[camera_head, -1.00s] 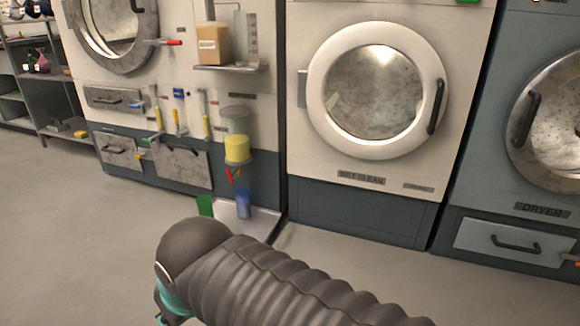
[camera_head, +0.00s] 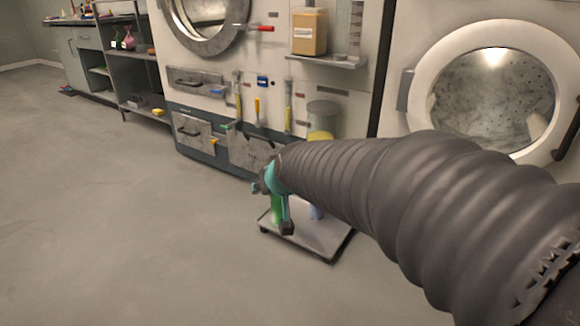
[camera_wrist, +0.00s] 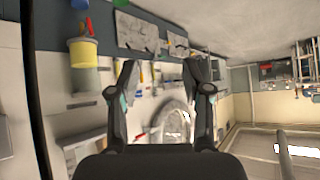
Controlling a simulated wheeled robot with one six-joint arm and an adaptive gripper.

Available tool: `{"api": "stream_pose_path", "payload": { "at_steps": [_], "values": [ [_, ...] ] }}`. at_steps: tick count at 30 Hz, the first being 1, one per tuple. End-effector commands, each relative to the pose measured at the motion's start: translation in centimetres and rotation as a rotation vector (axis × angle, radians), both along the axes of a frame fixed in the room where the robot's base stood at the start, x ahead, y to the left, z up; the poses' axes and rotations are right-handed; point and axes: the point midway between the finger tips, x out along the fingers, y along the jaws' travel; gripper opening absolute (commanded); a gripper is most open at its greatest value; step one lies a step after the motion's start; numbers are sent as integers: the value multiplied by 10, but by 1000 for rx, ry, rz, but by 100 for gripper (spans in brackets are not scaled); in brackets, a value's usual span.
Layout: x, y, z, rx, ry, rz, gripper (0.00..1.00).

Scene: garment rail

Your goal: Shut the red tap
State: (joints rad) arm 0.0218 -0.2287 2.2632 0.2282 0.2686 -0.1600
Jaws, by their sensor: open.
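The red tap (camera_wrist: 90,23) shows in the wrist view at the upper left, beside a yellow-filled container (camera_wrist: 83,50). The wrist view is turned, so floor things lie toward its top. In the head view my arm hides the tap; only the upper part of the container (camera_head: 321,134) shows above the arm. My gripper (camera_wrist: 163,70) is open and empty, with its two fingers spread. The tap lies left of the fingers and apart from them. In the head view my gripper (camera_head: 278,208) is in front of the lower wall panel.
A red-handled lever (camera_head: 262,28) sits beside the round door at upper left. Tools hang on the panel, and a box (camera_head: 309,32) stands on a shelf. A low tray (camera_head: 312,242) is on the floor below my arm. The floor at left is clear.

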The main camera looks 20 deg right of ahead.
Motion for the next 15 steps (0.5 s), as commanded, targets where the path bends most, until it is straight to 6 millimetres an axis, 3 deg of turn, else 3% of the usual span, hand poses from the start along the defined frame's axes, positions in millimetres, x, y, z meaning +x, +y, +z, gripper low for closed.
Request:
{"api": "stream_pose_path", "payload": {
  "at_steps": [1, 6, 15],
  "values": [
    [23, -3, -5, 2, -22, -13, 49],
    [95, -16, -18, -9, -132, -73, 49],
    [199, -54, -67, -73, -308, -212, 49]
  ]
}}
